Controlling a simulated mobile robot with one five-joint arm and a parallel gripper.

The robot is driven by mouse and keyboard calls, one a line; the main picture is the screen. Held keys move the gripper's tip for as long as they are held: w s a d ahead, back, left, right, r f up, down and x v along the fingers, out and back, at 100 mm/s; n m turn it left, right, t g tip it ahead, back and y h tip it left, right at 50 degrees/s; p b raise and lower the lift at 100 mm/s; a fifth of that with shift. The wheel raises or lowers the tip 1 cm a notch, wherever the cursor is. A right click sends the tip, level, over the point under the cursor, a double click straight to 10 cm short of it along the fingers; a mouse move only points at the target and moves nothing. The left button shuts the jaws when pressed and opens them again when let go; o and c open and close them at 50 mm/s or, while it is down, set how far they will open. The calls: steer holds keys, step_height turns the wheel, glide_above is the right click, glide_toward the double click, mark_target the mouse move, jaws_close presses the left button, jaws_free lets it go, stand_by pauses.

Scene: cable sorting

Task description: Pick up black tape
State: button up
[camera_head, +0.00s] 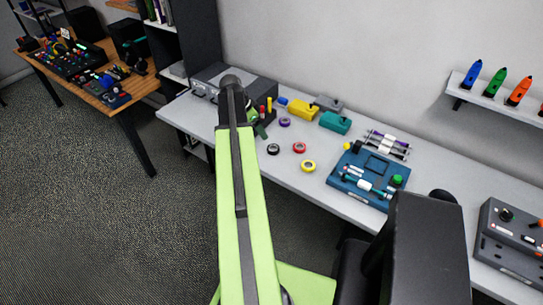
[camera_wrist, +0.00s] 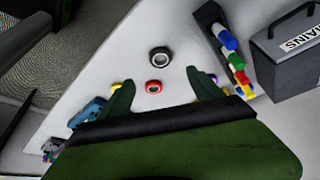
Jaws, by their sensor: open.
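The black tape (camera_head: 273,149) is a small ring lying flat near the front edge of the white table in the head view. In the wrist view the black tape (camera_wrist: 160,56) is at upper middle, beyond my fingertips and roughly centred between them. My gripper (camera_wrist: 160,77) is open, with its two green fingers spread and nothing held. A red tape (camera_wrist: 155,87) shows between the fingers, nearer than the black one. In the head view my arm hides most of my gripper.
A yellow tape (camera_head: 308,166) and a purple tape (camera_head: 285,122) lie nearby on the table (camera_head: 240,170). A rack of coloured pieces (camera_wrist: 232,55) and a grey box marked MAINS (camera_wrist: 290,55) stand at right in the wrist view. A blue tray (camera_head: 345,160) stands farther right.

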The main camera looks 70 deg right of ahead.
steer(key=b, duration=0.7)
glide_toward(271, 146)
steer(key=f, duration=0.1)
steer(key=s+f, duration=0.1)
steer(key=shift+s+a+f, duration=0.15)
steer(key=shift+a+f, duration=0.15)
steer(key=shift+a, duration=0.1)
steer(key=shift+s+d+f, duration=0.15)
steer(key=shift+f, duration=0.2)
steer(key=shift+r, duration=0.1)
steer(key=b+x, duration=0.5)
steer(key=shift+s+d, duration=0.1)
steer(key=shift+d, duration=0.1)
steer(key=c, duration=1.4)
